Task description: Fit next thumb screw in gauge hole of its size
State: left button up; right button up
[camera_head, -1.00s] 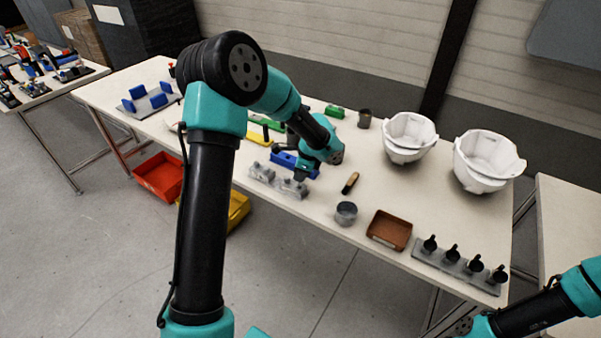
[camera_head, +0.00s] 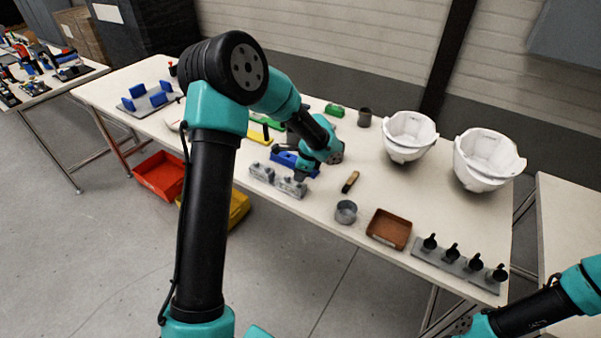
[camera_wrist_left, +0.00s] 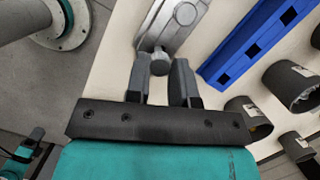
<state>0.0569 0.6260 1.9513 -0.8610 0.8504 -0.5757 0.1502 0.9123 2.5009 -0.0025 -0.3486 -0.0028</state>
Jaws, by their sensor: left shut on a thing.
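My left gripper (camera_wrist_left: 163,84) is shut on a grey thumb screw (camera_wrist_left: 159,63), whose round head shows between the fingertips. In the head view the left gripper (camera_head: 300,173) is low over the table beside the grey gauge blocks (camera_head: 262,172). In the left wrist view a grey metal gauge (camera_wrist_left: 172,28) with round features on top lies just beyond the fingertips. The screw overlaps its near end; I cannot tell whether it is in a hole. My right arm enters at the lower right of the head view; its gripper is not clearly shown.
A blue bar with square slots (camera_wrist_left: 255,42) lies right of the gauge. A metal cup (camera_head: 346,212), a brown tray (camera_head: 389,228) and a rack of black knobs (camera_head: 463,263) stand to the right. Two white helmet shells (camera_head: 409,137) stand behind. Dark cylinders (camera_wrist_left: 290,88) show in the wrist view.

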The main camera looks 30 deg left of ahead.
pick_arm(q)
jog(key=shift+f, duration=1.35)
dwell(1.1)
jog(key=o, duration=0.9)
jog(key=shift+o, duration=0.2)
jog(key=shift+r, duration=0.1)
jog(key=v, duration=1.7)
jog(key=shift+r, duration=0.1)
